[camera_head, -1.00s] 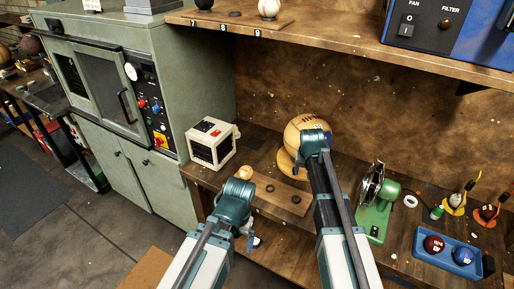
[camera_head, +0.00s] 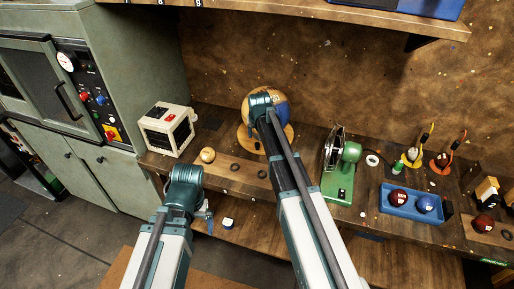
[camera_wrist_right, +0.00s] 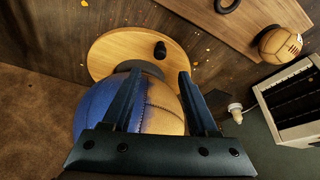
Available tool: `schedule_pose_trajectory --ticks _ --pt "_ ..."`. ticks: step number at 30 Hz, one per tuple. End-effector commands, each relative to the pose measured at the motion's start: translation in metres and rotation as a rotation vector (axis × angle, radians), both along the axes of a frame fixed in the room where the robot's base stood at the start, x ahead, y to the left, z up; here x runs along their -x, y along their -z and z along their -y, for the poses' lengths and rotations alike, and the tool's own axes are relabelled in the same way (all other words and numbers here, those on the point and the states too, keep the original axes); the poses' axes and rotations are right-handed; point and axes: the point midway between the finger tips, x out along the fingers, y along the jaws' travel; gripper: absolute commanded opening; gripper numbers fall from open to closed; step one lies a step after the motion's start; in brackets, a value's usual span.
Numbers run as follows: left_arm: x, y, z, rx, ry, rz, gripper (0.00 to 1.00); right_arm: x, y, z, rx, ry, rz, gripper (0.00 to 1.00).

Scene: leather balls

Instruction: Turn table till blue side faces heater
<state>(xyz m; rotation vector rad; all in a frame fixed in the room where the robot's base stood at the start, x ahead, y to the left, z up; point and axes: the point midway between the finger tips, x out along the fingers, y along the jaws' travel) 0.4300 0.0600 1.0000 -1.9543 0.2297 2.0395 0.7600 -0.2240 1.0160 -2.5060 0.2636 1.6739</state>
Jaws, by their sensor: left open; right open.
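A round wooden turntable (camera_head: 243,143) stands on the bench by the back wall and bears a large two-coloured ball (camera_head: 282,110). In the right wrist view the ball's blue half (camera_wrist_right: 95,108) is on the left and its tan half (camera_wrist_right: 165,112) is on the right. A black knob (camera_wrist_right: 160,50) sits on the turntable's disc (camera_wrist_right: 105,50). The white heater (camera_head: 168,129) is left of the turntable; the wrist view shows it on the tan side (camera_wrist_right: 290,103). My right gripper (camera_wrist_right: 156,74) is open above the ball; contact is unclear. My left gripper (camera_head: 205,212) is open and empty near the bench's front.
A small tan ball (camera_head: 208,155) and a strip with dark rings (camera_head: 235,168) lie before the turntable. A green machine (camera_head: 340,175) stands right of it, then a blue tray (camera_head: 410,204) with two balls. A shelf (camera_head: 300,15) overhangs the back.

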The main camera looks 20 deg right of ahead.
Motion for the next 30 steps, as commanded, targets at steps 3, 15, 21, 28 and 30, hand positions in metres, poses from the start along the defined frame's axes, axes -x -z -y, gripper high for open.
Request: schedule_pose_trajectory --ticks 3,15,21,28,30 --pt "0.0 0.025 0.0 0.0 -0.001 0.0 1.0 -0.008 0.025 0.002 0.0 0.0 0.0 0.59" --pt "0.0 0.077 0.0 0.0 -0.001 0.0 1.0 -0.03 0.077 0.006 0.0 0.0 0.0 0.59" --pt "0.0 0.085 0.0 0.0 -0.001 0.0 1.0 -0.034 0.085 0.007 0.0 0.0 0.0 0.59" --pt "0.0 0.084 0.0 0.0 -0.001 0.0 1.0 -0.034 0.084 0.007 0.0 0.0 0.0 0.59" --pt "0.0 0.084 0.0 0.0 -0.001 0.0 1.0 -0.034 0.084 0.007 0.0 0.0 0.0 0.52"
